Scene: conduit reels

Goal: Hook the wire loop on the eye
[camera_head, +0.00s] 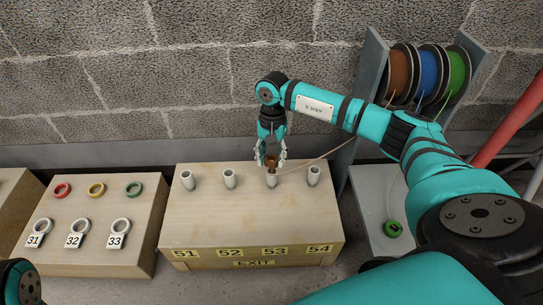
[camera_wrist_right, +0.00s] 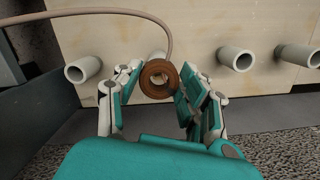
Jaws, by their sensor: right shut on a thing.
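My right gripper (camera_head: 271,161) is over the light wooden box (camera_head: 215,215), at the third grey tube (camera_head: 272,181), above label 53. It is shut on a brown ring-shaped piece (camera_wrist_right: 158,80), which sits between the fingertips in the right wrist view. A tan wire (camera_head: 325,153) runs from the gripper area up to the brown reel (camera_head: 398,75). The wire (camera_wrist_right: 120,12) also curves in from the left in the wrist view. The brown piece partly covers the tube mouth, so whether it touches the tube is unclear. I cannot tell which part is the eye. My left gripper is out of view.
Grey tubes stand on both sides of the held piece. Left is a box (camera_head: 140,240) with red, yellow and green rings and grey rings numbered 31 to 33. A green ring (camera_head: 393,229) lies on the grey panel at right, below the blue (camera_head: 430,72) and green (camera_head: 458,75) reels.

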